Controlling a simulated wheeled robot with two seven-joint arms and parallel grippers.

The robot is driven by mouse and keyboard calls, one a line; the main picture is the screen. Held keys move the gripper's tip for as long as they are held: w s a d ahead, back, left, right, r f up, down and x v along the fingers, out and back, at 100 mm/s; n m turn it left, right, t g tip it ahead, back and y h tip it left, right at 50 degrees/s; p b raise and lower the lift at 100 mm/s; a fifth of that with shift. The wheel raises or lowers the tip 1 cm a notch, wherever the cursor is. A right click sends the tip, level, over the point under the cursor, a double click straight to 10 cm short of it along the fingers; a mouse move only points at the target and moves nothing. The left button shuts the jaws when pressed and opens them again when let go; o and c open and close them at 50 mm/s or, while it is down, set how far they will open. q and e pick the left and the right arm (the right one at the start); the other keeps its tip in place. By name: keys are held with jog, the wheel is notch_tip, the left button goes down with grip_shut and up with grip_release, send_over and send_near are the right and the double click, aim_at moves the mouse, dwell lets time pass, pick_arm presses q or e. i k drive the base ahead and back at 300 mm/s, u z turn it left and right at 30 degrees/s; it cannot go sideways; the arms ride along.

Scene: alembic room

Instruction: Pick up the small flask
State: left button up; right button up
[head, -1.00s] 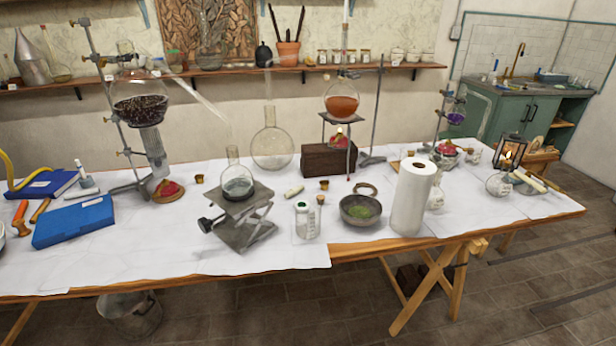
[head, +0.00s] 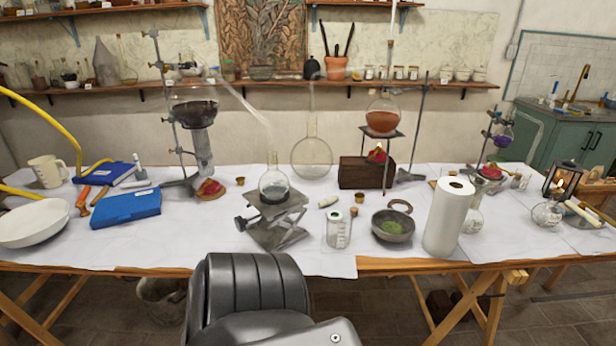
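A small round-bottomed clear flask (head: 273,186) with a narrow neck and a little greyish liquid stands upright on the metal lab jack (head: 285,222), near the middle of the table. A larger empty flask (head: 312,158) stands behind it to the right. Another small round flask (head: 547,213) sits at the right end, by the lantern. A dark grey ribbed arm part of mine rises at the bottom centre, in front of the table edge. No fingertips of either gripper show.
A glass jar (head: 339,230), a mortar bowl (head: 393,227) and a paper towel roll (head: 449,217) stand right of the jack. A blue book (head: 126,207) and a white bowl (head: 34,222) lie left. The tabletop (head: 190,235) between book and jack is clear.

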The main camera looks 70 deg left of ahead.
aim_at(273, 184)
jog(key=i, duration=1.35)
jog(key=u, duration=2.1)
